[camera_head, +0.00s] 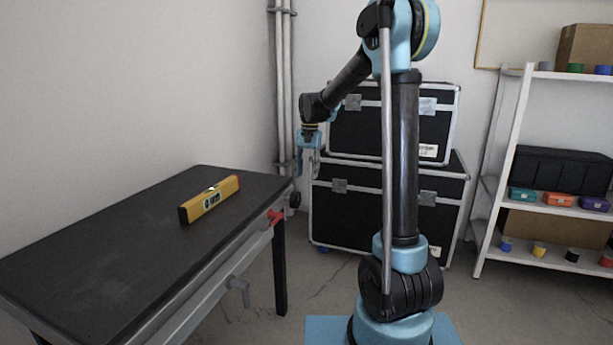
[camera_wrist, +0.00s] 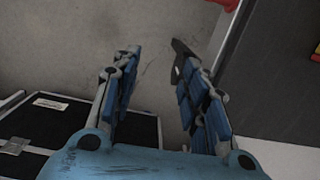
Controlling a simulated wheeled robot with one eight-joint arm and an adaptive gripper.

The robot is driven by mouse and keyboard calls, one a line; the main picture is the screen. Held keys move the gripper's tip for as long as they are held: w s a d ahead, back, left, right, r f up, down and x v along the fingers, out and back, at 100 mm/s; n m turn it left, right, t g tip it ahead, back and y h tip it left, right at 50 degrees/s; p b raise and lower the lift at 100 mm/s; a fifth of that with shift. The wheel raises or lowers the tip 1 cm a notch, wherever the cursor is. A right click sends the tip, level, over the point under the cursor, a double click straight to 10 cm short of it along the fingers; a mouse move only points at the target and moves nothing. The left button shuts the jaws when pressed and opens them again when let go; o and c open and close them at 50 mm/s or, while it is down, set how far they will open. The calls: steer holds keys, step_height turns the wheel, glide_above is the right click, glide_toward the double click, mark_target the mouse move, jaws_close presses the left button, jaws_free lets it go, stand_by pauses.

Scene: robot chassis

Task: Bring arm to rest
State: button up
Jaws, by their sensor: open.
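My gripper (camera_head: 308,165) hangs at the end of my arm, pointing down, to the right of the far end of the dark table in the head view. In the wrist view my gripper (camera_wrist: 160,75) is open, with its two blue-padded fingers apart and nothing between them. My arm stands upright on its blue base, with the forearm reaching left and down from the raised elbow. A yellow spirit level (camera_head: 211,200) lies on the dark table (camera_head: 95,250), apart from my gripper.
Stacked black cases (camera_head: 390,125) stand behind my arm, and a case also shows in the wrist view (camera_wrist: 75,125). A white shelf (camera_head: 500,200) with boxes stands at the right. A red clamp handle (camera_head: 276,216) sits on the table's side. Grey pipes run up the back wall.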

steer(key=s+d+r+n+t, duration=0.1)
steer(key=s+d, duration=0.5)
steer(key=s, duration=0.4)
steer(key=s+d+r+n+t, duration=0.1)
steer(key=s+d, duration=0.6)
steer(key=s, duration=0.2)
steer(key=s+d+f, duration=0.3)
steer(key=s+f, duration=0.3)
steer(key=s, duration=0.2)
steer(key=s+d+f+n+t, duration=0.1)
steer(key=s+d+f, duration=0.2)
steer(key=s+f, duration=0.3)
steer(key=s, duration=0.3)
steer(key=shift+s+d+f+n+h, duration=0.2)
steer(key=shift+d+n+h, duration=0.05)
steer(key=shift+n+h, duration=0.05)
steer(key=shift+w+f, duration=0.2)
steer(key=shift+w, duration=0.25)
